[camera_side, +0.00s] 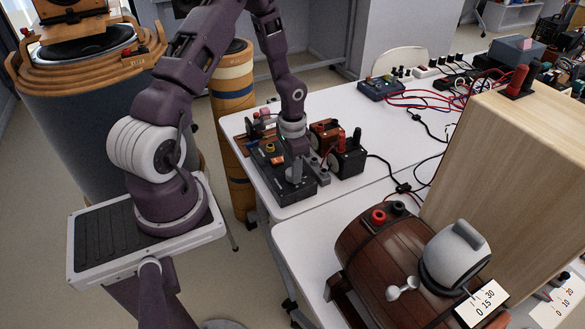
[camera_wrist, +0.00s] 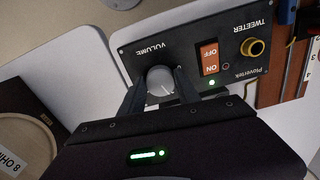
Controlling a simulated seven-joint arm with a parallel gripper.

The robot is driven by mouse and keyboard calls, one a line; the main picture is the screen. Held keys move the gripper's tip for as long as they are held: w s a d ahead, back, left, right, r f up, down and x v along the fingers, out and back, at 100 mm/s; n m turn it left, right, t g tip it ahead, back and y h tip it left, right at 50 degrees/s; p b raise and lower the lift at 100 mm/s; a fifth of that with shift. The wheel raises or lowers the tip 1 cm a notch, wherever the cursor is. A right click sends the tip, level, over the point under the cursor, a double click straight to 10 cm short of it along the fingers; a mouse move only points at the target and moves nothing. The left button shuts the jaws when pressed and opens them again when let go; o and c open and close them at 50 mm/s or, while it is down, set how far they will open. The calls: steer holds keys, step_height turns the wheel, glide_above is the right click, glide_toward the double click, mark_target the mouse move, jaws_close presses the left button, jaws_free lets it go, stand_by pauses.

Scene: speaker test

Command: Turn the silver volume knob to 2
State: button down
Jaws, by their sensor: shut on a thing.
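The silver volume knob (camera_wrist: 159,84) sits on a dark panel (camera_wrist: 190,40) under the word VOLUME, upside down in the wrist view. My gripper (camera_wrist: 160,78) has one finger on each side of the knob and is shut on it. A small pale mark shows on the knob's face; no dial numbers are readable, so its setting cannot be told. In the side view, my gripper (camera_side: 294,175) points down at the black box (camera_side: 270,160) near the white table's left end.
An orange ON/OFF switch (camera_wrist: 210,57), a lit green light (camera_wrist: 211,83) and a yellow TWEETER socket (camera_wrist: 252,47) are beside the knob. A black block with a red post (camera_side: 346,157) stands close right of my gripper. A wooden barrel (camera_side: 375,255) is in front.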

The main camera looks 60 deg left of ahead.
steer(key=c, duration=0.9)
jaws_free()
step_height(320, 180, up, 7)
steer(key=shift+r, duration=0.1)
steer(key=s+d+r+t+y, duration=0.15)
steer(key=d+r, duration=0.35)
steer(key=r, duration=0.5)
steer(key=s+d+r+t+y, duration=0.1)
steer(key=s+d+r, duration=0.3)
steer(key=r, duration=0.6)
steer(key=s+d+r+t, duration=0.1)
steer(key=s+d+r, duration=0.1)
steer(key=s+d, duration=0.1)
steer(key=s+d+r+t+h, duration=0.1)
steer(key=s+d, duration=0.2)
steer(key=s, duration=0.1)
steer(key=s+d+r+n+t+h, duration=0.1)
steer(key=s+d+r, duration=0.1)
steer(key=s+d, duration=0.1)
steer(key=shift+s+d+r+h, duration=0.1)
steer(key=shift+s+r+h, duration=0.15)
steer(key=shift+s+r, duration=0.1)
